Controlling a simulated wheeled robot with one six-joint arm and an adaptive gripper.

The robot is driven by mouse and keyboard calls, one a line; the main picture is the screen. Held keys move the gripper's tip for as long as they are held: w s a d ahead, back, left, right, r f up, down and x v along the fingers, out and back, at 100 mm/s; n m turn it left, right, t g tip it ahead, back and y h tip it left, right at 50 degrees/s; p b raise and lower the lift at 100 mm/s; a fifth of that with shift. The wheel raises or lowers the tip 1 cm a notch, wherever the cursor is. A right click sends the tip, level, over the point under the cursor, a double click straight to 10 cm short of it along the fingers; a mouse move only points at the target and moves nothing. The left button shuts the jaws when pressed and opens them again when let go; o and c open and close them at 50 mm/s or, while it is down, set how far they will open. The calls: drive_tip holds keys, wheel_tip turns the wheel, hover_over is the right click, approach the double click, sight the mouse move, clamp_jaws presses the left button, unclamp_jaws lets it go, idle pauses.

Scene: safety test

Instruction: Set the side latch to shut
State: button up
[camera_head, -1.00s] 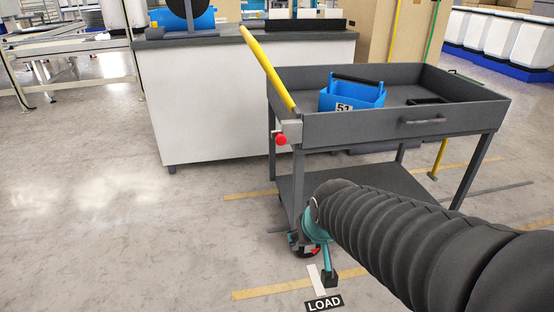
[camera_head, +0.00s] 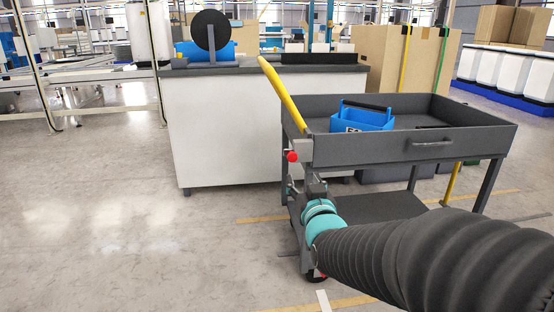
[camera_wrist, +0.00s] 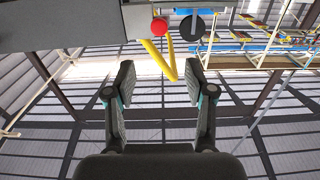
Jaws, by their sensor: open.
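The grey cart (camera_head: 410,146) stands right of centre, with a yellow push handle (camera_head: 283,95). A red knob (camera_head: 292,156) sits on the cart's near-left corner, below the handle; I take it for the side latch. In the wrist view the red knob (camera_wrist: 159,25) is near the top centre, beyond the fingertips. I cannot tell the latch's position. My gripper (camera_wrist: 160,75) is open and empty, its fingers apart on either side of the yellow handle's image. In the head view my gripper (camera_head: 305,188) is small, just below the knob and apart from it.
A blue bin (camera_head: 362,117) sits in the cart's tray. A white counter (camera_head: 225,130) with a black reel (camera_head: 210,30) stands behind at left. Cardboard boxes (camera_head: 385,65) stand behind the cart. The floor at left is clear.

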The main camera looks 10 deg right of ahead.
sight(293, 157)
drive_tip(key=w, duration=1.3)
drive_tip(key=shift+w, duration=0.1)
clamp_jaws()
